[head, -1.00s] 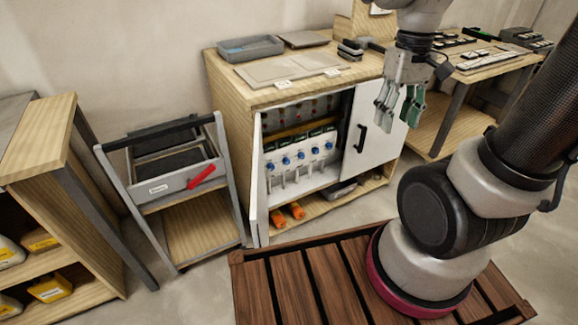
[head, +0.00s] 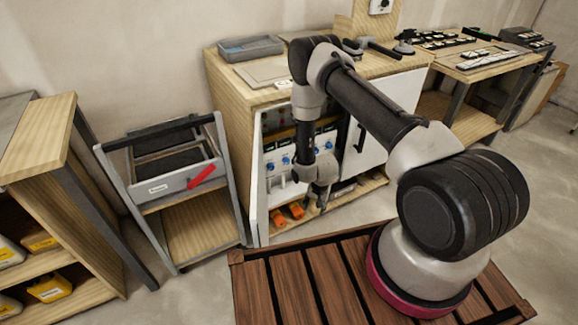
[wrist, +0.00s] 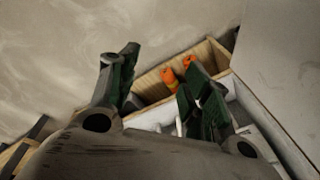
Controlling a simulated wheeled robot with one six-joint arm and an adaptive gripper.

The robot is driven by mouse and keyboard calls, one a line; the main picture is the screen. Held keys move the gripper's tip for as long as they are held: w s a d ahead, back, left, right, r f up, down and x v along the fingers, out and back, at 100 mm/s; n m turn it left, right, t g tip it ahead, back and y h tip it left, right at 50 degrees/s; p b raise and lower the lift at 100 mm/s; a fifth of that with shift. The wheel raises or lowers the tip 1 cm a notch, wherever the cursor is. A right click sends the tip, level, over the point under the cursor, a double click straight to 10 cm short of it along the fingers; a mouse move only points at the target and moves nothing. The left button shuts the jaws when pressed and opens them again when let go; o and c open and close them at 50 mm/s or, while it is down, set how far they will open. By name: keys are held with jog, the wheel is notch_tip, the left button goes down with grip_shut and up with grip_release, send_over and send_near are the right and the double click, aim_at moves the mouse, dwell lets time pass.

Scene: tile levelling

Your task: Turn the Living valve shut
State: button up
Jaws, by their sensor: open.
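In the head view, blue valve handles (head: 285,160) stand in a row on a white manifold inside the open cabinet (head: 228,108). The labels are too small to read, so I cannot tell which valve is Living. My arm hides some of the handles on the right. My gripper (head: 316,206) is low in front of the cabinet opening, pointing down and empty. In the wrist view my gripper (wrist: 150,95) shows its two fingers spread apart, with nothing between them but the floor and cabinet's lower edge behind.
Two orange objects (head: 278,217) lie on the cabinet's bottom shelf; they also show in the wrist view (wrist: 168,77). The right cabinet door (head: 410,88) is white with a black handle. A slatted wooden platform (head: 290,290) lies in front.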

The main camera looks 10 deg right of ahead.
notch_tip(320, 180, down, 10)
jog(key=m+t, duration=0.3)
jog(key=m+t+y, duration=0.3)
jog(key=m+t, duration=1)
send_near(288, 163)
jog(key=w, duration=0.2)
jog(key=w+a, duration=0.1)
jog(key=w, duration=0.5)
jog(key=shift+w+a, duration=0.15)
jog(key=shift+a, duration=0.2)
jog(key=c, duration=1.1)
